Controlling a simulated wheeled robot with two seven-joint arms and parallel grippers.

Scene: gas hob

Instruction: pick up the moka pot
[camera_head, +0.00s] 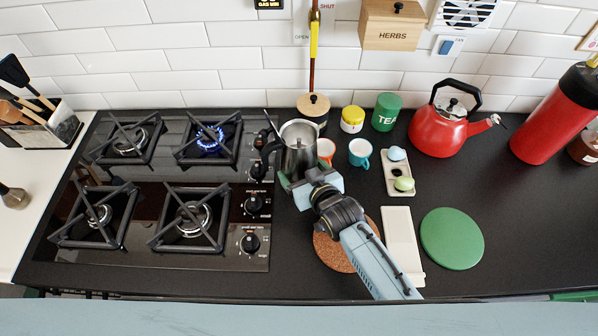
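The moka pot (299,146) is a grey metal pot standing upright just right of the hob, with its dark handle toward the left. Its top looks open. My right gripper (303,180) is at the lower part of the pot, its arm coming in from the lower right. Its green-tipped fingers are apart, with the pot's base between or just behind them. The gripper hides the base, so I cannot tell whether the fingers press on it. My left gripper is not in view.
The gas hob (160,262) is left, its back right burner (210,139) lit with blue flame. Orange (326,150) and teal (360,152) cups stand close right of the pot. A cork mat (330,252) lies under my arm. A red kettle (437,135) stands farther right.

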